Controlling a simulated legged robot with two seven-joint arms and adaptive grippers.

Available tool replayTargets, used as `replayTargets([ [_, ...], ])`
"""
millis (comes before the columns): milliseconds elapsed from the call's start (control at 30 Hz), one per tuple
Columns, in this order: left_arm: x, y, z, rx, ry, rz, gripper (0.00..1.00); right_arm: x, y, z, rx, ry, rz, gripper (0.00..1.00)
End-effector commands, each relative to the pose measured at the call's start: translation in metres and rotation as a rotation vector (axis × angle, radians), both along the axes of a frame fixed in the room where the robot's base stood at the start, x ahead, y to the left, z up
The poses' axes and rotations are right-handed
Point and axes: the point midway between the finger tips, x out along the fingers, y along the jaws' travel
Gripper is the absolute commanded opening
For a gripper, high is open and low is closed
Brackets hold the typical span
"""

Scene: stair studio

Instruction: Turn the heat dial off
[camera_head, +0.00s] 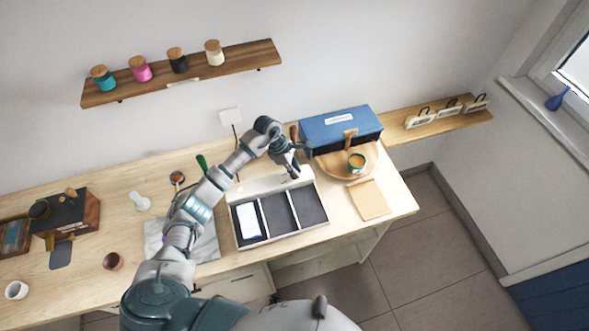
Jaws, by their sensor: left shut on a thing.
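A pale unit with three dark-lined compartments (238,225) stands near the middle of the desk, with a raised pale panel (255,187) along its back. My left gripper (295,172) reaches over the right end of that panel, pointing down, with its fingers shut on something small. The fingers hide it; it appears to be the heat dial, whose setting I cannot read. A white card lies in the left compartment. My right gripper is not in view.
A blue box (340,125) and a round wooden tray (335,167) with a cup (356,162) stand close to the gripper's right. A tan pad (369,200) lies in front. A wall shelf (200,74) holds several jars. A dark box (75,215) stands at left.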

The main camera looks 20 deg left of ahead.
Motion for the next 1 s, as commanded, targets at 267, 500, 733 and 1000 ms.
replayTargets([
  [267, 0.001, 0.009, -0.001, 0.017, 0.002, 0.013, 0.00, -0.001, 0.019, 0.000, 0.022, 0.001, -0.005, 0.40],
  [500, 0.002, 0.010, -0.002, 0.019, 0.001, 0.025, 0.00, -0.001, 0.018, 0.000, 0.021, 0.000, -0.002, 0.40],
  [733, 0.001, 0.011, -0.002, 0.020, 0.000, 0.107, 0.00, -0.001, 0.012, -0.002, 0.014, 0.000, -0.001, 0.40],
  [1000, -0.001, 0.010, -0.002, 0.019, 0.000, 0.319, 0.00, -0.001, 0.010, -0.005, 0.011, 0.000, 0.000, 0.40],
])
